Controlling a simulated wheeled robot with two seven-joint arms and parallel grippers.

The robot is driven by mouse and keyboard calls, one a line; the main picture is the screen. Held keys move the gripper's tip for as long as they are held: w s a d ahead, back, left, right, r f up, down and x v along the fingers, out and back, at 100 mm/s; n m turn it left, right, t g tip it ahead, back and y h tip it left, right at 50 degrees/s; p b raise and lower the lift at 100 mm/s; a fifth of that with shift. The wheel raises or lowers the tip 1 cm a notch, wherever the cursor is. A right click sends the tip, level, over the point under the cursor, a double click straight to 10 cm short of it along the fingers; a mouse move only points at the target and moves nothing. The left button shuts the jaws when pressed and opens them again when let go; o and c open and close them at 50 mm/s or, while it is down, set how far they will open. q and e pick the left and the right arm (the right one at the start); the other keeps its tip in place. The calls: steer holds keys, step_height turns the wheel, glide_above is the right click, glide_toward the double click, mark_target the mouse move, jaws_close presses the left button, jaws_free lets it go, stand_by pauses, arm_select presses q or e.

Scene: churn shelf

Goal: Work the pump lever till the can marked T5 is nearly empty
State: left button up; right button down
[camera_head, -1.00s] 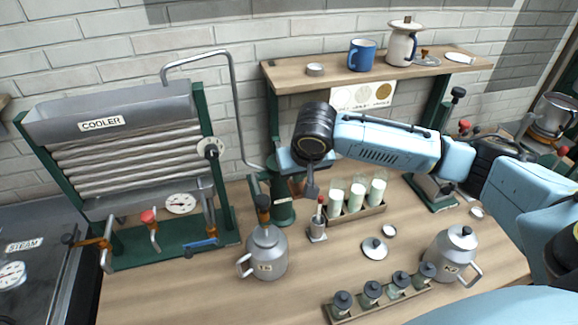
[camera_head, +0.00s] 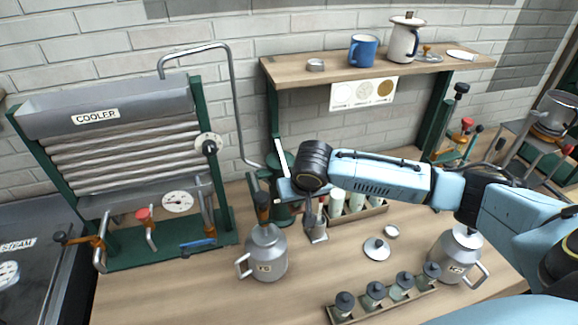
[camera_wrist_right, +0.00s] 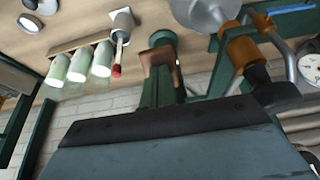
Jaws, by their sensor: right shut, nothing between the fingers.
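The pump (camera_head: 284,212) is a green post on the bench behind the left can, joined to a tall bent pipe. A black handle with an orange-brown collar (camera_head: 262,208) stands beside it; it also shows in the wrist view (camera_wrist_right: 240,50). I cannot tell for sure which part is the lever. A grey can (camera_head: 266,257) stands in front; its small label seems to read T5, and its contents are hidden. My left gripper is not in view.
The cooler (camera_head: 125,150) stands left. Milk glasses in a rack (camera_head: 372,216) are right of the gripper. A second lidded can (camera_head: 455,255) and a tray of capped jars (camera_head: 388,296) are nearer. A wooden shelf (camera_head: 290,77) overhangs the back.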

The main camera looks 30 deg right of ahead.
steer(key=shift+s+f, duration=0.1)
steer(key=shift+f, duration=0.6)
step_height(320, 180, up, 4)
steer(key=p, duration=0.4)
step_height(320, 180, up, 7)
steer(key=shift+b, duration=0.4)
